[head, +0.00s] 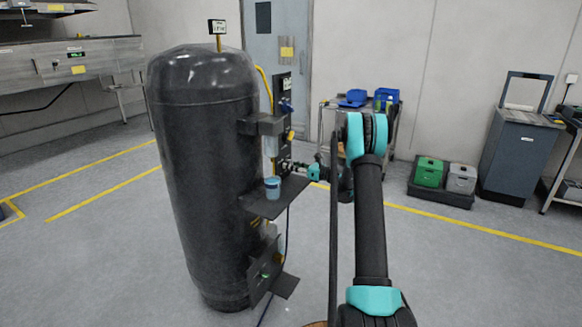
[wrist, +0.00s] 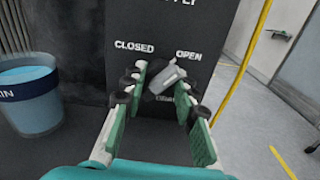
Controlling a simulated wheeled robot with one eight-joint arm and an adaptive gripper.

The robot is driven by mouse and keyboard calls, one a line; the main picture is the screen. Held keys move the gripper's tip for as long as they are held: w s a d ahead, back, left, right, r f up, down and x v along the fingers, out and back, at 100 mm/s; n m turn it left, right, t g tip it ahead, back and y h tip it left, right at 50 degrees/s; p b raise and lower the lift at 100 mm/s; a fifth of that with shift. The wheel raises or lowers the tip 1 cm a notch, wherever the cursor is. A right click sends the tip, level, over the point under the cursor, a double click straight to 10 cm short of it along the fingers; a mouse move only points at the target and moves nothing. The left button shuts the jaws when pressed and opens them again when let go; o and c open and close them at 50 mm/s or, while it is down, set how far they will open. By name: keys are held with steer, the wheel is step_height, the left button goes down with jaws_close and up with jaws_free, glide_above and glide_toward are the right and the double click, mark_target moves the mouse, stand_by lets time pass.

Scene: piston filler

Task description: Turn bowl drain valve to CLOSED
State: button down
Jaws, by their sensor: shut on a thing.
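A grey valve handle (wrist: 167,78) sits on a dark panel (wrist: 225,30) in the wrist view, below the printed words CLOSED on the left and OPEN on the right. The handle tilts up and right, towards OPEN. A heading above is cut off and ends in "PLY". My gripper (wrist: 160,88) has its teal-padded fingers on either side of the handle and is shut on it. The fingers partly hide the handle's base. In the head view my gripper (head: 298,167) reaches the panel from the right; the handle is too small to make out there.
A blue cup (wrist: 30,98), its label ending in "IN", stands left of my gripper; it also shows on a small dark shelf (head: 290,195) in the head view. A large black tank (head: 205,180) stands left.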

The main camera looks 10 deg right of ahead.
steer(key=n, duration=0.4)
steer(key=shift+n, duration=0.3)
steer(key=n, duration=0.4)
steer(key=shift+n, duration=0.3)
steer(key=n, duration=0.4)
steer(key=shift+n, duration=2)
steer(key=shift+d, duration=0.1)
steer(key=c, duration=1.2)
jaws_free()
steer(key=v, duration=1.2)
